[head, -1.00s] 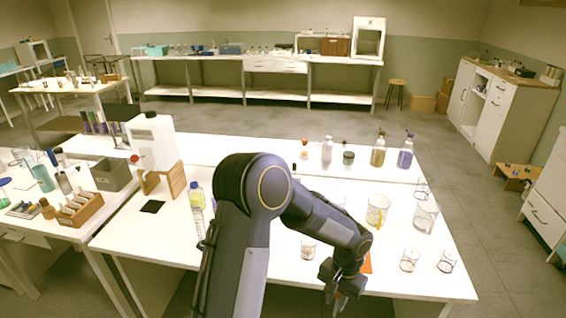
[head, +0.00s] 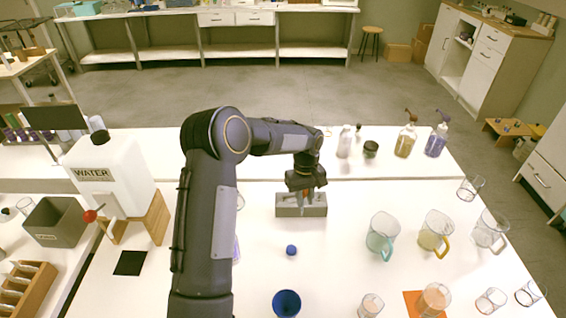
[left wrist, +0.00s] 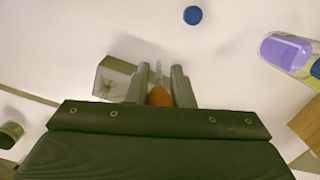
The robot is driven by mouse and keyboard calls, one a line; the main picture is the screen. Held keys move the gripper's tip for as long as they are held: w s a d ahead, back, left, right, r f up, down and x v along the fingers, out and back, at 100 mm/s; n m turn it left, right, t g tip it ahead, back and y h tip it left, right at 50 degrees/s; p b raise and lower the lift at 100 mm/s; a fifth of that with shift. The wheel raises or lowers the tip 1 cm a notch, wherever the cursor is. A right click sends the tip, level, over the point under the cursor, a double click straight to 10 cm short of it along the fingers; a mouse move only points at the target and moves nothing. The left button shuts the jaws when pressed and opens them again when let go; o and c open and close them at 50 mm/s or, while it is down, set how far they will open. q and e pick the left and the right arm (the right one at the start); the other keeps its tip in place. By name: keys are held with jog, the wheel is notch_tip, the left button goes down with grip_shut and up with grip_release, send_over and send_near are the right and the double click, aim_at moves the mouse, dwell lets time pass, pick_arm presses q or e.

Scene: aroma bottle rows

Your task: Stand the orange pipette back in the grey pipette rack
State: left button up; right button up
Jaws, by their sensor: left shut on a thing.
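The grey pipette rack (head: 287,212) stands on the white bench near the middle of the head view, and it also shows in the left wrist view (left wrist: 112,80) on the left of the fingers. My left gripper (head: 308,192) points down at the rack. It is shut on the orange pipette (left wrist: 158,97), whose orange body shows between the fingers in the left wrist view with its thin pale end pointing away from the gripper. The pipette's tip appears beside or over the rack; I cannot tell whether it is inside a slot. My right gripper is not in view.
A small blue cap (head: 291,250) and a blue cup (head: 287,303) stand in front of the rack. A teal jug (head: 381,238), a yellow-handled jug (head: 434,232) and several beakers stand to the right. A white water container (head: 110,175) stands left. Bottles line the back.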

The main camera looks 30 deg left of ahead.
pick_arm(q)
jog(key=w+a+r+n+t, duration=0.1)
jog(key=w+a+r+n, duration=0.1)
jog(key=w+a+n, duration=0.4)
jog(key=a+n, duration=0.3)
jog(key=a, duration=0.1)
jog(key=shift+r+h+p, duration=0.3)
jog(key=shift+r+h, duration=0.05)
jog(key=shift+h, duration=0.05)
jog(key=shift+d, duration=0.1)
jog(key=shift+f+b, duration=1.05)
jog(key=shift+f, duration=0.85)
jog(key=shift+f+b, duration=0.3)
jog(key=shift+f, duration=0.2)
jog(key=shift+f+b, duration=0.8)
jog(key=shift+f, duration=0.55)
jog(key=shift+f, duration=0.15)
jog(key=shift+f+b, duration=0.6)
jog(key=shift+f, duration=0.15)
jog(key=shift+f, duration=0.2)
